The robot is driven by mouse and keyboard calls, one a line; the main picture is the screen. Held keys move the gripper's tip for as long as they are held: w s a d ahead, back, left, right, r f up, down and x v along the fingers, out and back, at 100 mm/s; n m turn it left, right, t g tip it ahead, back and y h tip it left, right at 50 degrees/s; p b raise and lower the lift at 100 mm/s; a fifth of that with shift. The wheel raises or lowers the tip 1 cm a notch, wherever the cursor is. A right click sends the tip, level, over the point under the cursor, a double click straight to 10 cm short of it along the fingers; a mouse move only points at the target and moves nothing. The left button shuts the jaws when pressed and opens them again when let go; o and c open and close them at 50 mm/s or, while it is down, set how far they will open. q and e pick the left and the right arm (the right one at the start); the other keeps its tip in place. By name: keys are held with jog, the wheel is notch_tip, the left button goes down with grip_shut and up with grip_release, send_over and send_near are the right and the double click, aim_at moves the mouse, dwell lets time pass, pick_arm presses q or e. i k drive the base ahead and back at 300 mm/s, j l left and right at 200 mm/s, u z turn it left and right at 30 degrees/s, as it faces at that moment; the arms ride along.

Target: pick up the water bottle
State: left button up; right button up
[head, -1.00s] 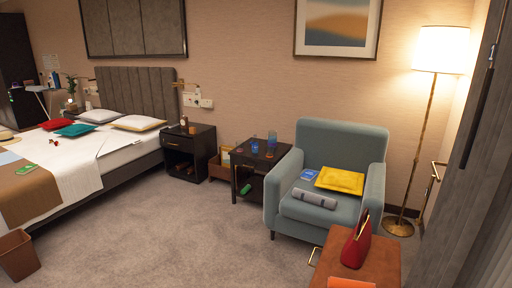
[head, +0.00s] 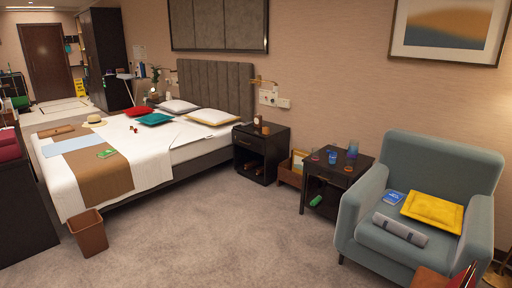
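Neither of my grippers is in view. I cannot tell for sure which thing is the water bottle. A small dark side table (head: 345,171) beside the armchair holds several small vessels. One is a tall, bluish, see-through vessel (head: 352,149) that may be a bottle. A shorter blue glass (head: 333,157) stands left of it. A green, rounded thing (head: 316,201) lies on the table's lower shelf. A small blue upright thing (head: 143,71) stands far off by the ironing board, too small to make out.
A teal armchair (head: 470,185) with a yellow cushion (head: 432,210) stands right of the side table. A black nightstand (head: 261,153) and the bed (head: 160,160) are left. A brown bin (head: 88,232) stands on the floor. The carpet (head: 240,235) in the middle is clear.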

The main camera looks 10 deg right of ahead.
aim_at(333, 153)
jog(key=i, duration=0.65)
jog(key=i+j+z, duration=0.1)
jog(key=i, duration=0.55)
jog(key=i+j, duration=0.15)
jog(key=i, duration=0.5)
jog(key=i+j+z, duration=0.1)
jog(key=i, duration=0.55)
jog(key=i+j, duration=0.2)
jog(key=i, duration=0.45)
jog(key=i+z, duration=0.25)
jog(key=i, duration=0.25)
jog(key=i+z, duration=0.25)
jog(key=i, duration=0.25)
jog(key=i+z, duration=0.25)
jog(key=i, duration=0.25)
jog(key=i+j+z, duration=0.25)
jog(key=i, duration=0.25)
